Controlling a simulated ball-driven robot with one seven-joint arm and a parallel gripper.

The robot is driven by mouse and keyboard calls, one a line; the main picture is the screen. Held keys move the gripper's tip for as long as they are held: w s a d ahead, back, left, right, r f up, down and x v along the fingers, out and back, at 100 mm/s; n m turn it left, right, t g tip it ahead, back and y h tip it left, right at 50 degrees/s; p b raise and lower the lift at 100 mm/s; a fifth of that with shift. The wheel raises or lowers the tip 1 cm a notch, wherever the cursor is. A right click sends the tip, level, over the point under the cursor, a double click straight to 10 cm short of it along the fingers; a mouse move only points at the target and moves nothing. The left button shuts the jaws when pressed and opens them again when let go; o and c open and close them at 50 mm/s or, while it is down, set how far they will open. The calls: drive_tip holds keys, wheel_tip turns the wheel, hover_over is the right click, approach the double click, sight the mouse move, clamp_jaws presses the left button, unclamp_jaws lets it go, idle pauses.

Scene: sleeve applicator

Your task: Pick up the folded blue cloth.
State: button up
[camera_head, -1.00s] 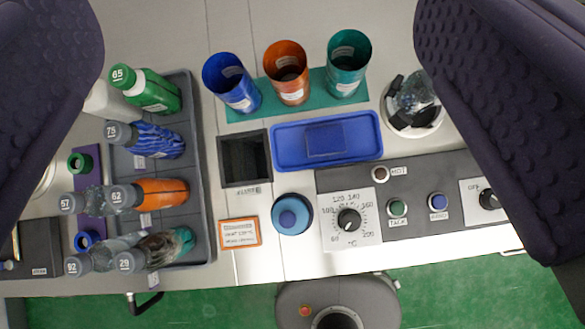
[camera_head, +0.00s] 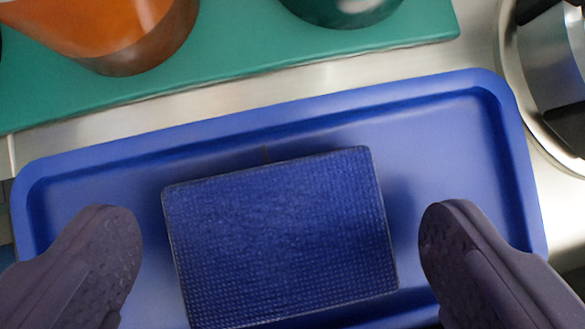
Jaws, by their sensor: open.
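The folded blue cloth (camera_head: 280,238) is a dark blue, textured, nearly square pad. It lies slightly turned in the blue tray (camera_head: 215,150), which has a raised rim. My gripper (camera_head: 278,232) is open, with one finger to the left of the cloth and one to the right. I cannot tell how high the fingertips are above the tray floor. The near edge of the tray is mostly out of view.
An orange cup (camera_head: 125,30) and a teal cup (camera_head: 340,8) stand on a green mat (camera_head: 240,62) behind the tray. A round metal-rimmed holder (camera_head: 545,85) with dark parts is close to the tray's right side. A strip of pale worktop (camera_head: 300,76) separates mat and tray.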

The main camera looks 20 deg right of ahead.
drive_tip(key=shift+w+f, duration=0.15)
drive_tip(key=shift+f, duration=0.15)
drive_tip(key=shift+r, duration=0.1)
drive_tip(key=shift+c, duration=0.2)
drive_tip(key=c, duration=0.9)
drive_tip(key=shift+o, duration=0.2)
